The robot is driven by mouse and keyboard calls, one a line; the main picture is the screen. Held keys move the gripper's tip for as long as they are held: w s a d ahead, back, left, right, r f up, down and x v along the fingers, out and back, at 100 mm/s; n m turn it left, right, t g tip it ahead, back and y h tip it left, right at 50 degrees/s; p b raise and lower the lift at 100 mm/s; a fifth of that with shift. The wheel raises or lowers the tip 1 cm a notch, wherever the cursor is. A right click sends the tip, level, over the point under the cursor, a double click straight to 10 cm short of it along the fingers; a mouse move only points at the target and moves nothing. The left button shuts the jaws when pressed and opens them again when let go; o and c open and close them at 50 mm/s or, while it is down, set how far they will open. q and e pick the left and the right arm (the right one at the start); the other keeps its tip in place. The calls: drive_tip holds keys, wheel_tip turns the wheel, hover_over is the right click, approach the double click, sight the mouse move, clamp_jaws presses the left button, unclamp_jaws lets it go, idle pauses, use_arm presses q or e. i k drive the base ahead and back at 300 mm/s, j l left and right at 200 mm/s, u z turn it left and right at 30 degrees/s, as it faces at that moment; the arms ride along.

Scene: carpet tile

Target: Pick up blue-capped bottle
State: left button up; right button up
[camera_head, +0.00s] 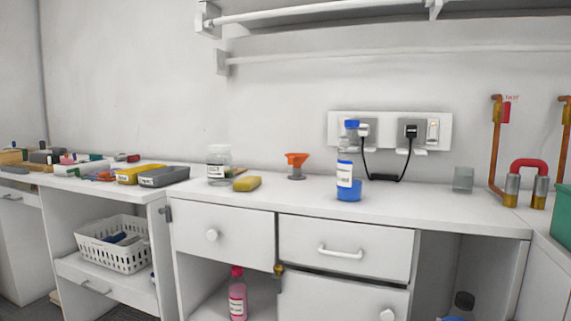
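The blue-capped bottle (345,174) stands upright on the white counter (410,205), right of centre and near the wall. It has a blue cap on top, a clear upper part, a white label and blue at its base. Neither of my grippers is in view. Nothing is seen touching the bottle.
Left of the bottle stand an orange funnel (297,162), a yellow sponge (247,183) and a clear jar (218,165). Behind it is a socket panel (388,131) with black cables. A small grey block (463,179) stands right. The counter before the bottle is clear.

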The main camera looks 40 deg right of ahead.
sight(351, 150)
drive_tip(key=i+j+z, duration=0.2)
drive_tip(key=i, duration=0.25)
drive_tip(key=i+j+z, duration=0.2)
drive_tip(key=i, duration=0.25)
drive_tip(key=i+j+z, duration=0.2)
drive_tip(key=i, duration=0.25)
drive_tip(key=z, duration=0.45)
drive_tip(key=i+z, duration=0.15)
drive_tip(key=z, duration=0.75)
drive_tip(key=i+z, duration=0.1)
drive_tip(key=z, duration=0.35)
